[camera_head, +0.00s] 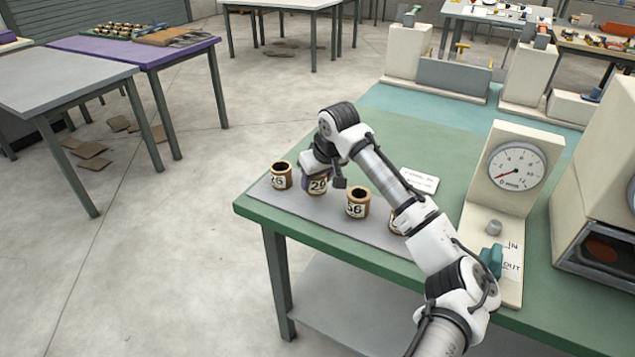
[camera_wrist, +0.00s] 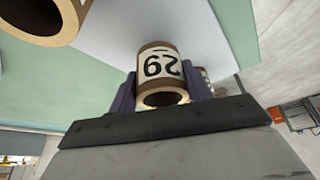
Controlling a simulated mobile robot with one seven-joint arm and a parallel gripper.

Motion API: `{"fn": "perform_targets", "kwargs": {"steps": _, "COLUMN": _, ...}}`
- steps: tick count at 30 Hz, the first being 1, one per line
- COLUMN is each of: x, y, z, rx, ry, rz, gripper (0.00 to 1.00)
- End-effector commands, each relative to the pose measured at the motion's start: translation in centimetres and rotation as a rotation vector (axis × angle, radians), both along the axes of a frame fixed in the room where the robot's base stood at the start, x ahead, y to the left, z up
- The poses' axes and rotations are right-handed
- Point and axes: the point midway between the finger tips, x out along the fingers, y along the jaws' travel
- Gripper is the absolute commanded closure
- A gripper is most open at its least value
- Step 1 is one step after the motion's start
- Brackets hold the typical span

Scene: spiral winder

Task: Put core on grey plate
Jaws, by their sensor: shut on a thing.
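My gripper (camera_head: 312,180) is shut on the core marked 29 (camera_head: 318,187). In the wrist view the core (camera_wrist: 159,65) sits between the two purple fingers, its open end towards the camera. The grey plate (camera_head: 290,207) lies along the front left edge of the green table. The held core is upright over the plate; I cannot tell whether it touches it. The core marked 26 (camera_head: 281,177) stands to its left and the core marked 36 (camera_head: 357,203) to its right. Another core (camera_head: 396,222) is mostly hidden behind my arm.
The green table (camera_head: 433,140) carries a white card (camera_head: 419,180), a dial gauge (camera_head: 515,168) and a teal IN/OUT lever (camera_head: 492,258) at the right. Pale machine stands (camera_head: 409,52) stand at the back. Neighbouring cores are close to my gripper on both sides.

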Motion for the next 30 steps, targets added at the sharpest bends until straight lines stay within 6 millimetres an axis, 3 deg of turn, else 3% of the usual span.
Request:
{"fn": "perform_targets", "kwargs": {"steps": 5, "x": 0.0, "y": 0.0, "z": -2.0, "rx": 0.001, "ry": 0.001, "rz": -0.001, "gripper": 0.73}}
{"fn": "perform_targets", "kwargs": {"steps": 17, "x": 0.0, "y": 0.0, "z": -2.5, "rx": 0.002, "ry": 0.0, "rz": -0.001, "gripper": 0.73}}
{"fn": "perform_targets", "kwargs": {"steps": 18, "x": 0.0, "y": 0.0, "z": -2.4, "rx": 0.0, "ry": -0.001, "rz": 0.0, "gripper": 0.46}}
{"fn": "perform_targets", "kwargs": {"steps": 22, "x": 0.0, "y": 0.0, "z": -2.4, "rx": 0.0, "ry": -0.001, "rz": 0.0, "gripper": 0.3}}
{"fn": "perform_targets", "kwargs": {"steps": 30, "x": 0.0, "y": 0.0, "z": -2.3, "rx": 0.0, "ry": -0.001, "rz": 0.0, "gripper": 0.3}}
